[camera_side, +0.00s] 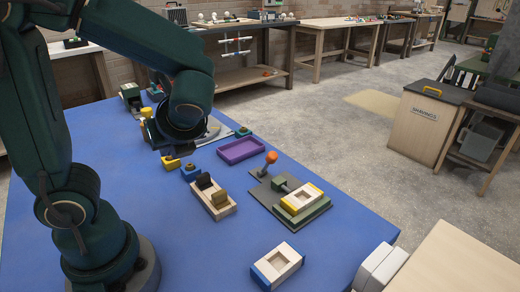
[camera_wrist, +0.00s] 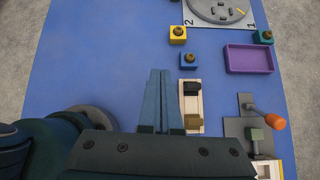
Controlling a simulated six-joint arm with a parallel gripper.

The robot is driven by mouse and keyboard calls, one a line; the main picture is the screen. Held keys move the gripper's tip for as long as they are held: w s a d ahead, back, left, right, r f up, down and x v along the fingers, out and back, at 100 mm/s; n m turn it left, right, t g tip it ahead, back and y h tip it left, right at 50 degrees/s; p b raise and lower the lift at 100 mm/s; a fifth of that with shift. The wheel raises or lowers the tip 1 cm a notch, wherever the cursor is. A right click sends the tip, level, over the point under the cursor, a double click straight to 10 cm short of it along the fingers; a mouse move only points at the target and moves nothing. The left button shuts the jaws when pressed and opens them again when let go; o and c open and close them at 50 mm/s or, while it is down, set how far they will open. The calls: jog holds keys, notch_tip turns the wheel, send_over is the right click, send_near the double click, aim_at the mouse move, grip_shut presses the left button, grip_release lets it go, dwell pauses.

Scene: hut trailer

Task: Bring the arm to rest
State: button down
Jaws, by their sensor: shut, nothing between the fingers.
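My gripper (camera_wrist: 160,74) shows in the wrist view with its two fingers together and nothing between them. It hangs above the blue table (camera_wrist: 90,60), left of a pale wooden holder (camera_wrist: 190,103) with a dark block and a brown block in it. In the side view my arm reaches in from the left and bends down over the table. Its wrist (camera_side: 186,105) is above the far part of the table, and the fingertips cannot be made out there.
A purple tray (camera_side: 242,150), a clamp fixture with an orange knob (camera_side: 271,157), the wooden holder (camera_side: 214,200) and a blue-ended wooden block (camera_side: 277,266) stand on the table. Small yellow and blue blocks (camera_side: 190,172) are near my wrist. The table's left part is clear in the wrist view.

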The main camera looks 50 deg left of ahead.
jog(key=d+r+n+t+h, duration=0.1)
jog(key=d+n+t+h, duration=0.4)
jog(key=n, duration=1.4)
jog(key=d+h, duration=0.4)
jog(key=d, duration=0.3)
jog(key=shift+s+d+r+t, duration=0.25)
jog(key=shift+r+t, duration=0.05)
